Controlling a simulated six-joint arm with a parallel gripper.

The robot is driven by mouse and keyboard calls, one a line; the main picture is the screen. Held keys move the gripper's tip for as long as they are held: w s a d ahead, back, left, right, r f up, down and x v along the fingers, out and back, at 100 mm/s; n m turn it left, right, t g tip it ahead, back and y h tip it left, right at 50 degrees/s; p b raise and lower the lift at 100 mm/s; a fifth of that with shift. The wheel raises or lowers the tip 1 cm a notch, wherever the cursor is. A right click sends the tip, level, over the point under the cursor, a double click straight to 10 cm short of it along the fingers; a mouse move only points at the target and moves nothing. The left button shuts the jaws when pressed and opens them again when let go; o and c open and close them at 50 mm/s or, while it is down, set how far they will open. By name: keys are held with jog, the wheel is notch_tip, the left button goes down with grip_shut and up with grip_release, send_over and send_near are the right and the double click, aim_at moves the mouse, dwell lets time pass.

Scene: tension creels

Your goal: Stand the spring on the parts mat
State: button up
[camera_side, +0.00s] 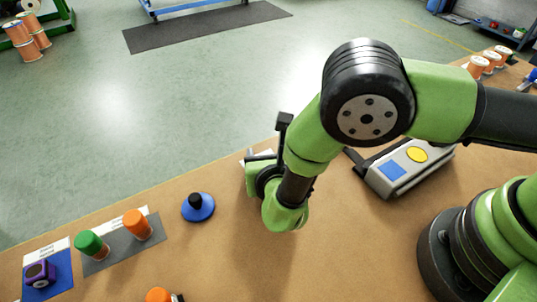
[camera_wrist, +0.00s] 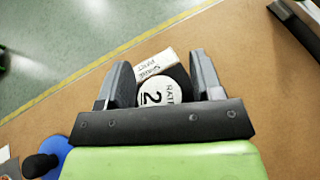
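A round dark piece with a white top reading "RATE 2" (camera_wrist: 160,93) is between my gripper's fingers in the wrist view; it seems to be the spring. My gripper (camera_wrist: 162,80) has its fingers apart, one at each side of this piece. I see no clear contact. My gripper's near edge hides part of it. In the side view my arm hides it. At the left are a grey mat (camera_side: 108,256) and a blue mat (camera_side: 58,286), each with a white label too small to read. I cannot tell which is the parts mat.
A green-topped spool (camera_side: 91,244) and an orange one (camera_side: 137,225) stand on the grey mat. A blue base with a black knob (camera_side: 198,206) lies between. A grey device (camera_side: 406,168) stands right.

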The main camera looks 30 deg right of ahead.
jog(key=shift+r, duration=0.2)
jog(key=v, duration=0.7)
jog(key=shift+s+a, duration=0.15)
jog(key=shift+s, duration=0.1)
jog(key=d+r+m+g+h, duration=0.3)
jog(key=d+r+m+g, duration=0.5)
jog(key=d+r+m, duration=0.65)
jog(key=s+d+r+m+t+y, duration=0.2)
jog(key=s+r+m+y, duration=0.8)
jog(key=m, duration=1.1)
jog(key=shift+s+d+r+t, duration=0.4)
jog(key=shift+s+r, duration=0.95)
jog(key=shift+s, duration=0.65)
